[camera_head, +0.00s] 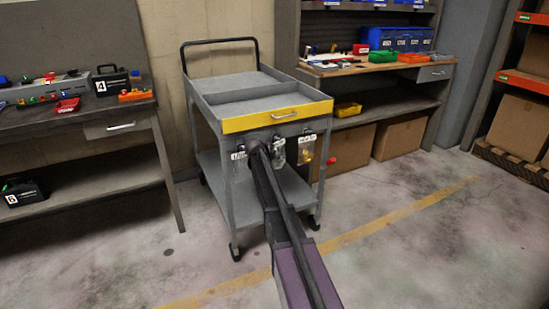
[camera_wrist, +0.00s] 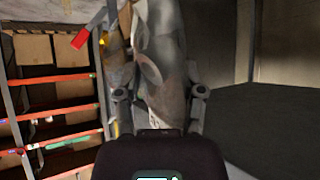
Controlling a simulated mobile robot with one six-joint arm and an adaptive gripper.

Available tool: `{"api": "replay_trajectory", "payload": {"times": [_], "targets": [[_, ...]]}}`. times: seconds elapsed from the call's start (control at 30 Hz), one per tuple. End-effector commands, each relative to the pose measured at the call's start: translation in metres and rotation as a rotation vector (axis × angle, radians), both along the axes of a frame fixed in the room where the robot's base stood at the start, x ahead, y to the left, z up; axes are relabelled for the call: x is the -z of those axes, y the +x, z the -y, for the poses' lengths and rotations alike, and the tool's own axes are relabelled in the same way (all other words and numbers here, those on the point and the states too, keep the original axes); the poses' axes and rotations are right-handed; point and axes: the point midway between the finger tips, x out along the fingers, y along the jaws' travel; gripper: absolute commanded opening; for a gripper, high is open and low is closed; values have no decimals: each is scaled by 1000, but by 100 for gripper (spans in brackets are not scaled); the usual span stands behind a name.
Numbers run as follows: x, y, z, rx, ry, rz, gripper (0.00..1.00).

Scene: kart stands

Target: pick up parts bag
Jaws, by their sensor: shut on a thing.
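A clear parts bag (camera_wrist: 160,60) fills the middle of the wrist view, with grey shapes inside. My gripper (camera_wrist: 160,95) has one finger on each side of it and is shut on it. In the head view my arm reaches to the front of a grey cart, and my gripper (camera_head: 260,149) is partly hidden by the arm. Clear bags hang there below the yellow drawer; a middle bag (camera_head: 279,155) is beside my gripper and a right bag (camera_head: 305,152) holds yellowish parts. I cannot tell for certain which of them the held bag is.
The cart (camera_head: 228,190) has a yellow drawer front (camera_head: 278,116) above the bags. A red-tipped part (camera_head: 331,161) sticks out to their right. A left bench (camera_head: 80,120) and a right bench (camera_head: 385,67) flank the cart. The floor in front is clear.

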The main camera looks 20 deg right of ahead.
Motion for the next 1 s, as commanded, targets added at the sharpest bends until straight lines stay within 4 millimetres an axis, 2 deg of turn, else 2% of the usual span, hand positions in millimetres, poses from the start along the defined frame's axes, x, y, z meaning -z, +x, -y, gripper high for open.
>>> {"api": "replay_trajectory", "payload": {"times": [0.13, 0.2, 0.7, 1.0], "targets": [[-13, 0, 0, 0, -1, 1, 0], [-9, -18, 0, 1, -1, 0, 0], [-9, -127, 4, 1, -1, 0, 0], [-9, -170, 6, 1, 0, 1, 0]]}}
